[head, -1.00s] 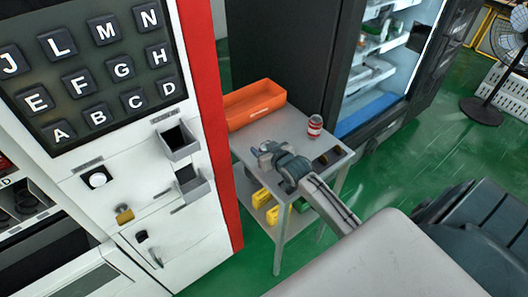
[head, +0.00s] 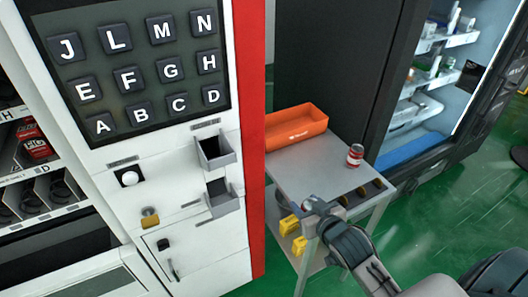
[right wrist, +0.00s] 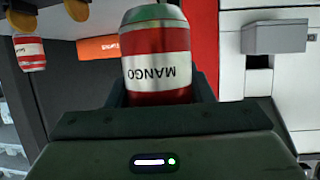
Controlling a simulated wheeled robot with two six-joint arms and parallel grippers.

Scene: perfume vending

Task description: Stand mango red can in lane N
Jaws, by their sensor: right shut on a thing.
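The mango red can (right wrist: 155,62), red with a white band and a greenish end, sits between the fingers of my right gripper (right wrist: 160,90) in the right wrist view; its lettering appears upside down there. In the head view my right gripper (head: 318,207) is at the front edge of the metal cart, and the can in it cannot be made out. The white vending machine (head: 215,255) stands left of it, with a lettered keypad that includes an N key (head: 203,23). Lane N itself is not in view. My left gripper is not in view.
Another red-and-white can (head: 354,156) and an orange bin (head: 297,127) stand on the cart (head: 310,172). Yellow items lie on its lower shelf. Coil lanes (head: 55,190) show at the far left, near a red item (head: 34,141). A lit fridge (head: 445,95) stands behind.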

